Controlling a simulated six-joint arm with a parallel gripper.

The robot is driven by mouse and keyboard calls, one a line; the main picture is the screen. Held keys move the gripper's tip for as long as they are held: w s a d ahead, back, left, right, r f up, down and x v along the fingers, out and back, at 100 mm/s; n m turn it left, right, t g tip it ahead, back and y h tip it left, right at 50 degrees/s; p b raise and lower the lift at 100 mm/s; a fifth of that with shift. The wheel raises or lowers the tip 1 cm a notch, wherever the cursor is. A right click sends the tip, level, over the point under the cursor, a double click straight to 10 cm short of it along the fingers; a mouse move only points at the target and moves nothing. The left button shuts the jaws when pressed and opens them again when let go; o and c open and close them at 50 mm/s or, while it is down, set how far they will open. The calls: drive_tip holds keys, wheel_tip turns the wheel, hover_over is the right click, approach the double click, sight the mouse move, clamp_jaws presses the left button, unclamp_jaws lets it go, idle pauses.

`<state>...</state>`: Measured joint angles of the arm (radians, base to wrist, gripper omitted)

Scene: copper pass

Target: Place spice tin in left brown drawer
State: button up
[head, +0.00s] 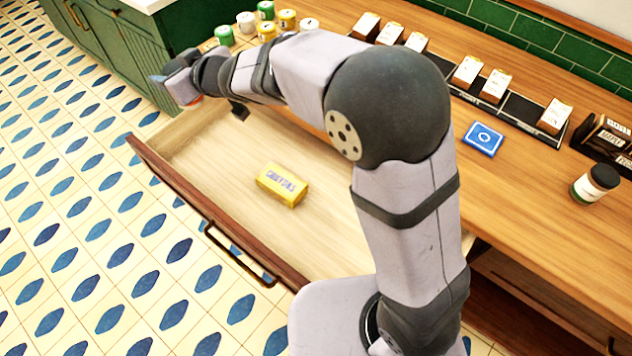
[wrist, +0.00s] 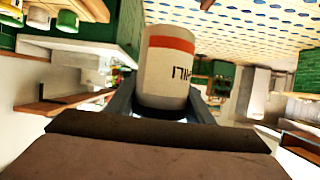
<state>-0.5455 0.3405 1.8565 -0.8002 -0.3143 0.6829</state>
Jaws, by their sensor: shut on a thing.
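The spice tin (wrist: 167,70) is white with an orange-red band and dark lettering that ends in "ILI". In the wrist view it sits between the fingers of my gripper (wrist: 163,105), which is shut on it. In the head view my gripper (head: 182,86) is near the far left end of the open drawer (head: 215,165). The tin is mostly hidden there; a small orange patch shows at the gripper. The drawer has a brown front, a dark handle and a pale wooden floor. A yellow carton (head: 283,185) lies in it.
Several green, yellow and white tins (head: 267,30) stand on the counter behind the drawer. A blue box (head: 483,138), a dark-lidded jar (head: 596,184) and a black rack (head: 515,103) with labelled blocks are at right. Much of the drawer floor is bare.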

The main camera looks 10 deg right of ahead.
hover_over(217, 172)
wheel_tip(217, 172, down, 20)
drive_tip(key=f, duration=0.1)
drive_tip(key=shift+r, duration=0.25)
drive_tip(key=shift+f, duration=0.15)
drive_tip(key=shift+w+f+p, duration=0.1)
drive_tip(key=shift+f+p, duration=0.3)
drive_tip(key=shift+f, duration=2.4)
drive_tip(key=shift+f, duration=0.1)
drive_tip(key=shift+f+p, duration=0.3)
drive_tip(key=shift+f, duration=1.65)
